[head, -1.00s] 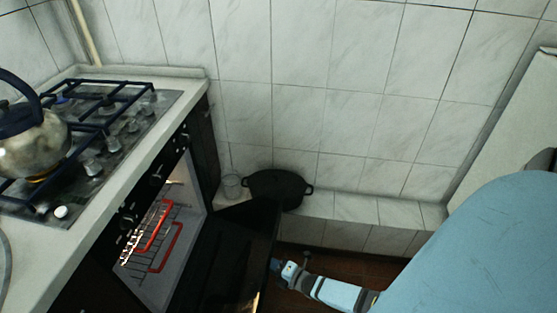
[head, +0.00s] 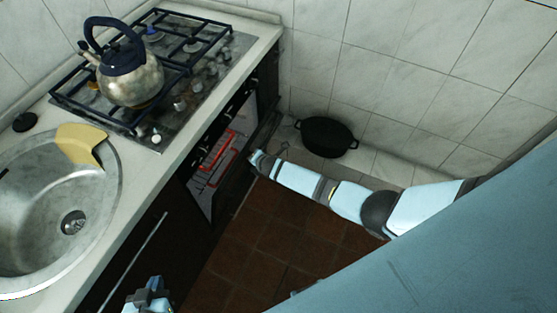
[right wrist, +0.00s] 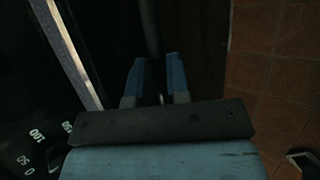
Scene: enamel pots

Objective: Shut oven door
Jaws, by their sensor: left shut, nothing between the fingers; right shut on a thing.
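The oven door (head: 236,186) is a dark panel standing partly open in front of the oven. The lit oven cavity (head: 213,170) shows past it, with red-edged racks. My right gripper (head: 257,158) is at the door's outer edge. In the right wrist view its two blue fingers (right wrist: 159,72) are on either side of a dark bar, the door handle (right wrist: 150,30), and it is shut on it. My left gripper (head: 148,287) is shut and empty, low in the head view in front of the counter cabinet.
A kettle (head: 130,78) stands on the gas hob (head: 205,72) above the oven. A sink (head: 40,215) is in the counter at left. A black pot (head: 327,138) sits on the tiled ledge behind my right arm. The brown tiled floor (head: 262,235) is clear.

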